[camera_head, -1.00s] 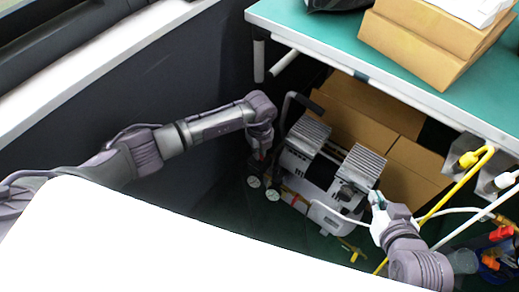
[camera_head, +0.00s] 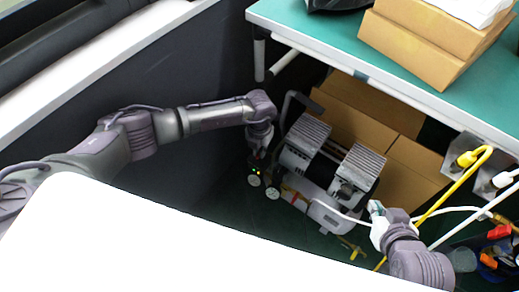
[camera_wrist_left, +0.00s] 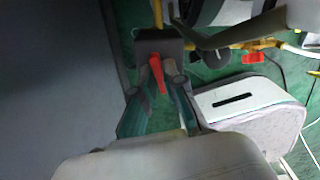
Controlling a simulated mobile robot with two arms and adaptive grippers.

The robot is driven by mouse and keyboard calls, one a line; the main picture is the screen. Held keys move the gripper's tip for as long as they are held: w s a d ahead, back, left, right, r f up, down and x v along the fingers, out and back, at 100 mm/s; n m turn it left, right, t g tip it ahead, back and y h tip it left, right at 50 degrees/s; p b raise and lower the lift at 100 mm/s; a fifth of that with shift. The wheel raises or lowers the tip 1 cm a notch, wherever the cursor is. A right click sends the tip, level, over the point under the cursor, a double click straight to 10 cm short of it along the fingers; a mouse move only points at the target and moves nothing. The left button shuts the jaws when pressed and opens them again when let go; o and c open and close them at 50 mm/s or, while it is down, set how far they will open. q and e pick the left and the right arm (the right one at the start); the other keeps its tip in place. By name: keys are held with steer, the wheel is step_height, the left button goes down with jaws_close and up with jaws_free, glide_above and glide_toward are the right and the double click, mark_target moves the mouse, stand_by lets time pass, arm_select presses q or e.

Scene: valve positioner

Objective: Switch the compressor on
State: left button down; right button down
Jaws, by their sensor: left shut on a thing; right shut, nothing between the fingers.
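The compressor (camera_head: 325,160) stands on the green floor under the bench, grey with ribbed heads and a black handle. In the left wrist view a red switch lever (camera_wrist_left: 157,72) sits on a dark box and reaches between my left fingers. My left gripper (camera_wrist_left: 158,92) is shut on this red lever, with a teal pad on each side. In the head view my left gripper (camera_head: 257,158) is at the compressor's left end, above two round gauges (camera_head: 263,186); its fingertips are hard to see. My right gripper (camera_head: 376,210) is shut and empty at the compressor's right.
Cardboard boxes (camera_head: 400,170) stand behind the compressor. The green-topped bench (camera_head: 330,35) overhangs it. A yellow hose (camera_head: 455,190) and a white hose (camera_head: 450,210) run near my right arm. A dark wall (camera_head: 190,75) bounds the left side.

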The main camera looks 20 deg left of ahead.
arm_select(q)
steer(key=shift+m, duration=1.3)
arm_select(e)
steer(key=shift+w+a+r+t, duration=0.2)
steer(key=shift+w+r+t, duration=0.25)
steer(key=shift+w, duration=0.2)
arm_select(q)
steer(key=c, duration=1.2)
jaws_free()
steer(key=shift+c, duration=0.2)
arm_select(e)
steer(key=shift+s, duration=0.1)
